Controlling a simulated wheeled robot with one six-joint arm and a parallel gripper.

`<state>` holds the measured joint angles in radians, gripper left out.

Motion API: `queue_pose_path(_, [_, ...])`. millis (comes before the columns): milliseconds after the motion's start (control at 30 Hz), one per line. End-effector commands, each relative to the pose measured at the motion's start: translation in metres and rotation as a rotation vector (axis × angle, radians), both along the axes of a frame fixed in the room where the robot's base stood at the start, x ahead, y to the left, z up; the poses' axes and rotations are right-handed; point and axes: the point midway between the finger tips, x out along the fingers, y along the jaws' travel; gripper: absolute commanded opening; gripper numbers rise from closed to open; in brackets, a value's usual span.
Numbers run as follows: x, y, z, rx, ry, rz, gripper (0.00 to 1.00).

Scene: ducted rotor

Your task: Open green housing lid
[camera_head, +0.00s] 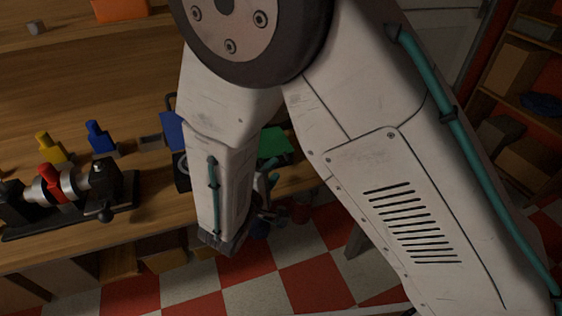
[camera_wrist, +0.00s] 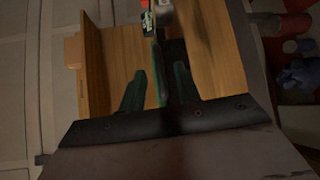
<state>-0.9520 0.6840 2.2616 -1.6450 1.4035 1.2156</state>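The green lid (camera_head: 274,145) shows in the head view as a flat green panel at the right end of the wooden bench, partly hidden by my arm. In the wrist view, a thin dark upright plate with a green edge (camera_wrist: 161,88) stands between my fingers; it looks like the lid seen edge-on. My gripper (camera_wrist: 159,76) has its two dark green fingers apart, one on each side of this edge, with a visible gap at the left finger. Contact on the right side is too dark to tell. In the head view, my arm hides most of the housing and gripper.
A clamp fixture (camera_head: 70,190) with a red lever stands on the bench (camera_head: 120,225) at left. Yellow (camera_head: 50,147) and blue (camera_head: 100,138) pieces stand behind it. An orange box (camera_head: 119,9) is at the back. Shelves (camera_head: 515,70) stand at right.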

Motion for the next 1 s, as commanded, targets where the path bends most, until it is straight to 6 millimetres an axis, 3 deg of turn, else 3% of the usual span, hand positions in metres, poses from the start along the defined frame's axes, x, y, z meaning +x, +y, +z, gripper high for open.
queue_pose_path(300, [0.04,-0.024,-0.007,0.001,0.002,-0.005,0.33])
queue_pose_path(667, [0.046,-0.027,-0.008,0.001,0.002,-0.002,0.33])
queue_pose_path(800, [0.046,-0.027,-0.008,0.001,0.002,-0.003,0.0])
queue_pose_path(1000, [0.045,-0.027,-0.009,-0.001,0.008,-0.002,0.0])
